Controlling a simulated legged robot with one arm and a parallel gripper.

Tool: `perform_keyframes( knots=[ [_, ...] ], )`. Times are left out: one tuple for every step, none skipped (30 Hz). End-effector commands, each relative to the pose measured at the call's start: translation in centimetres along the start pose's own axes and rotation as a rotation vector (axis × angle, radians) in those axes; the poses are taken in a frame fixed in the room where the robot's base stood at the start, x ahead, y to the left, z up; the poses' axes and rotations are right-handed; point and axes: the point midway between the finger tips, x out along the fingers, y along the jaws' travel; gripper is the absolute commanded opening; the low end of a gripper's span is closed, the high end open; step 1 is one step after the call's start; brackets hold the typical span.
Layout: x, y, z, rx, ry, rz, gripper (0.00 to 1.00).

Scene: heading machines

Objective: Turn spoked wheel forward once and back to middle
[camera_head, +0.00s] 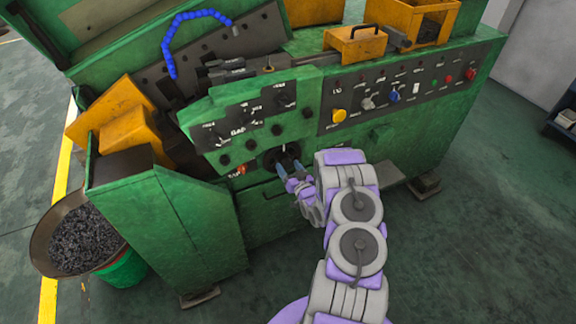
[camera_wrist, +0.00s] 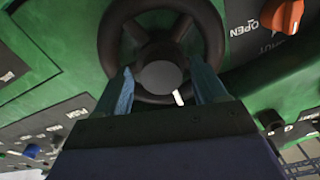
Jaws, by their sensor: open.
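The spoked wheel (camera_wrist: 206,22) is dark, with a round grey hub, and sits on the front of the green machine. In the wrist view it fills the upper middle. In the head view the wheel (camera_head: 270,158) is small and partly hidden behind my gripper. My gripper (camera_head: 287,168) is open, its two bluish fingers pointing at the wheel. In the wrist view the fingers (camera_wrist: 163,85) stand apart on either side of the hub, over the lower part of the rim. I cannot tell whether they touch it.
An orange knob (camera_wrist: 291,15) marked OPEN is right of the wheel in the wrist view. A button panel (camera_head: 400,85) spans the machine's right front. A bowl of dark chips (camera_head: 85,240) stands at the left. Floor (camera_head: 480,220) on the right is clear.

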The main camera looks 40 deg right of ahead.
Motion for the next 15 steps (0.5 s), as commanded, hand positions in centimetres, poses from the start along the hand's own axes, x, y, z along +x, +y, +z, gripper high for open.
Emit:
perform_keyframes(
  knots=[
    [-0.9, 0.1, -0.1, 0.001, -0.002, 0.002, 0.71],
    [-1.5, 0.1, -0.1, 0.001, -0.003, 0.003, 0.71],
    [-2.4, 0.2, -0.1, 0.001, -0.004, 0.005, 0.71],
    [-3.0, 0.2, -0.1, 0.002, -0.005, 0.004, 0.71],
    [-3.8, 0.1, 0.0, 0.002, -0.005, 0.004, 0.71],
    [-4.7, 0.1, -0.1, 0.002, -0.005, 0.005, 0.71],
    [-5.3, 0.2, 0.0, 0.002, -0.005, 0.004, 0.71],
    [-6.0, 0.2, 0.0, 0.001, -0.005, 0.005, 0.71],
    [-6.9, 0.2, 0.0, 0.002, -0.004, 0.005, 0.71],
    [-7.6, 0.2, -0.1, 0.003, -0.003, 0.006, 0.71],
    [-8.3, 0.3, 0.0, 0.003, -0.005, 0.006, 0.71],
    [-9.2, 0.3, 0.1, 0.002, -0.007, 0.006, 0.71],
    [-9.8, 0.2, 0.1, 0.002, -0.007, 0.005, 0.71],
    [-10.5, 0.3, 0.0, 0.003, -0.004, 0.006, 0.71],
    [-11.2, 0.3, 0.0, 0.002, -0.002, 0.005, 0.71]
  ],
)
